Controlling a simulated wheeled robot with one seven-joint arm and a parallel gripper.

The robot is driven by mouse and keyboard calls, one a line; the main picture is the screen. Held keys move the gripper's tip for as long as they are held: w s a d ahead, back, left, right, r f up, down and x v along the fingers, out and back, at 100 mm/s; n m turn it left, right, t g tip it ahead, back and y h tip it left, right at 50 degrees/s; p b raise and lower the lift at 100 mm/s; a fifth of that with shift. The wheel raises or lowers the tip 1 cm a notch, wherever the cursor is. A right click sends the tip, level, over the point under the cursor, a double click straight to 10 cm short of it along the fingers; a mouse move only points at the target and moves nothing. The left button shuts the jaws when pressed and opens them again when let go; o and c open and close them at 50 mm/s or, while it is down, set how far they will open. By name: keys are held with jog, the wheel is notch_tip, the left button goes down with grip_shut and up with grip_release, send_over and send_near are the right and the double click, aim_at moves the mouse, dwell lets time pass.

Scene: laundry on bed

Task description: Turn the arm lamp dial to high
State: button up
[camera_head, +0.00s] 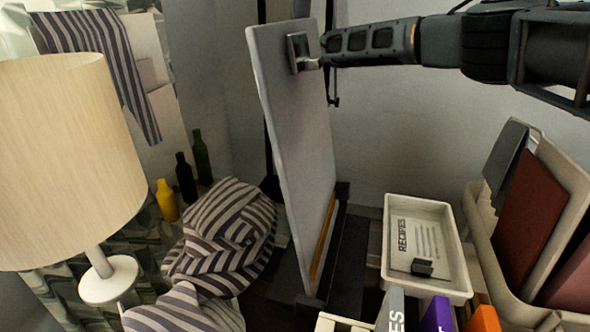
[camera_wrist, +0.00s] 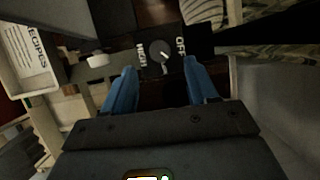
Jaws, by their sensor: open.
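In the wrist view a round grey dial (camera_wrist: 160,51) sits on a dark panel (camera_wrist: 203,40), with "HIGH" printed on its left side and "OFF" on its right. A light pointer mark shows on the dial, but its exact setting is hard to tell. My gripper (camera_wrist: 159,68) is open, with one blue finger on each side below the dial. Nothing shows between the fingers, and contact with the dial cannot be told. In the head view my arm reaches in from the upper right; the blue fingers and the dial cannot be made out there.
A tall pale board (camera_head: 292,150) stands upright mid-view. A white tray (camera_head: 394,270) holds a recipes sheet, with a bin of folders (camera_head: 480,225) to its right. Striped cloth (camera_head: 225,230), several bottles (camera_head: 185,178) and a cream-shaded lamp (camera_head: 70,160) are at left.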

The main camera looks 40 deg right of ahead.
jog(key=shift+x, duration=3.15)
jog(key=c, duration=1)
